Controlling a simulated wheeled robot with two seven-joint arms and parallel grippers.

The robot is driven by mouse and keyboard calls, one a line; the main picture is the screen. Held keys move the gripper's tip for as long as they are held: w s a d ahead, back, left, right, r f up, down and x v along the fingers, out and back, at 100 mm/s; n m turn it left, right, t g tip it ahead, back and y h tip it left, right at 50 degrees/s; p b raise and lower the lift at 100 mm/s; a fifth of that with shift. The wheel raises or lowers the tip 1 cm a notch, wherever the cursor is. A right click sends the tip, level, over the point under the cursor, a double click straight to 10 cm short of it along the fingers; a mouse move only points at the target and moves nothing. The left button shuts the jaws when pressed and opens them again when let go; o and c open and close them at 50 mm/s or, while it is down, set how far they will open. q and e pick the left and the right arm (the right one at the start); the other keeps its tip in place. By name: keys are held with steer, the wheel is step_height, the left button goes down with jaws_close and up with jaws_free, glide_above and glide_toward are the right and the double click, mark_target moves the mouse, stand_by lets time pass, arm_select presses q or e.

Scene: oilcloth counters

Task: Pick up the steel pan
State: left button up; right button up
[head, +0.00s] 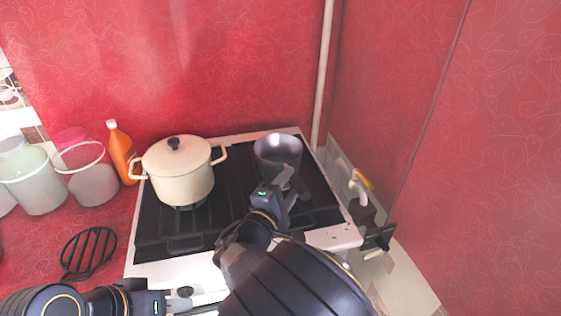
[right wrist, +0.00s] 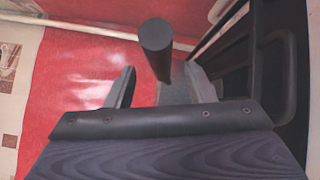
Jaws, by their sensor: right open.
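The steel pan (head: 278,149) stands at the back right of the stove; its lower front is partly hidden by my right gripper. My right gripper (head: 284,182) is just in front of the pan, with its jaws open. In the right wrist view, a dark round bar (right wrist: 155,48), which looks like the pan's handle, shows end-on between the two fingers (right wrist: 158,80). I cannot tell whether the fingers touch it. My left gripper (head: 182,299) is low at the bottom of the head view, away from the pan; its jaws are too unclear to read.
A cream lidded pot (head: 179,173) stands on the stove (head: 228,215), left of the pan. A wall and a tap (head: 352,178) are close on the right.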

mark_target(296, 177)
steer(key=x, duration=0.3)
steer(key=shift+w+d, duration=0.2)
steer(key=shift+w, duration=0.05)
jaws_close()
stand_by(1.0)
steer(key=shift+r, duration=0.1)
